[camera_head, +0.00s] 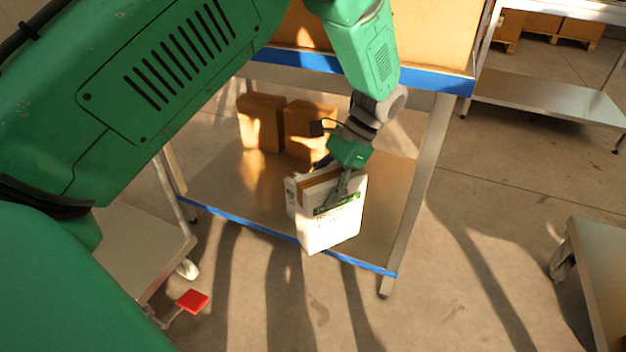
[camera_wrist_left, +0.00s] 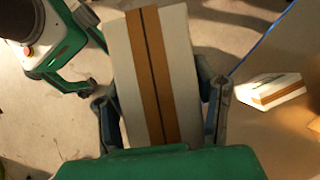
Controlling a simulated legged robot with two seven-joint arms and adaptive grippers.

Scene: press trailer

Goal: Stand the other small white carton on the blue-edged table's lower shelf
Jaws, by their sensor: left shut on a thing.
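My left gripper (camera_head: 341,190) is shut on a small white carton (camera_head: 334,226) with a green label and a brown tape strip. It holds the carton roughly upright, slightly tilted, and its lower end covers part of the shelf's front blue edge in the head view. In the left wrist view the held carton (camera_wrist_left: 180,60) sits between both fingers. Another white carton (camera_wrist_left: 272,92) with the same tape lies or stands past the blue edge there. The lower shelf (camera_head: 235,185) of the blue-edged table is below and behind the held carton. My right gripper is not seen.
Two brown boxes (camera_head: 262,122) stand at the back of the lower shelf. The shelf's left front and right part look bare. Table legs (camera_head: 425,170) flank the shelf, and the blue-edged upper top (camera_head: 300,62) is above it. Low grey tables stand left and right.

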